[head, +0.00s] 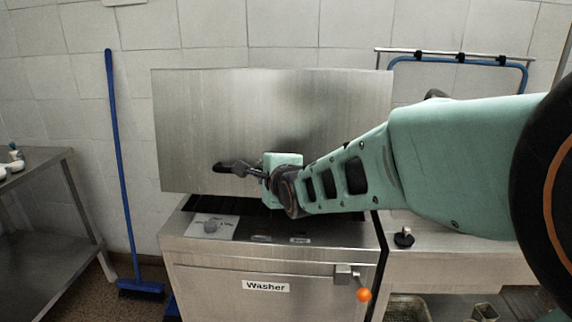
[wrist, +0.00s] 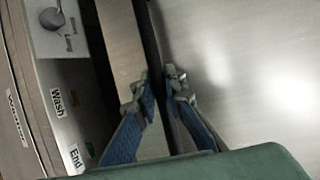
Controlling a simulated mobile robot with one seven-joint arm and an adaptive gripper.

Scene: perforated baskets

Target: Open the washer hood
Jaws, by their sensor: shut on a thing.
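The washer hood (head: 210,110) is a large brushed-steel panel standing over the washer body (head: 215,285), which is labelled "Washer". A narrow dark gap shows under the hood's lower edge. My gripper (head: 228,167) is in front of the hood's lower part. In the wrist view, the blue-padded fingers of my gripper (wrist: 163,88) are on either side of a thin dark edge along the hood (wrist: 255,70). They are shut on this edge; the exact contact is partly hidden.
A control panel with a knob (head: 211,226) is on the washer's front top. An orange ball-ended lever (head: 363,295) sticks out at the front right. A steel counter (head: 450,262) adjoins on the right. A blue broom (head: 121,180) leans on the wall left, beside a steel table (head: 40,160).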

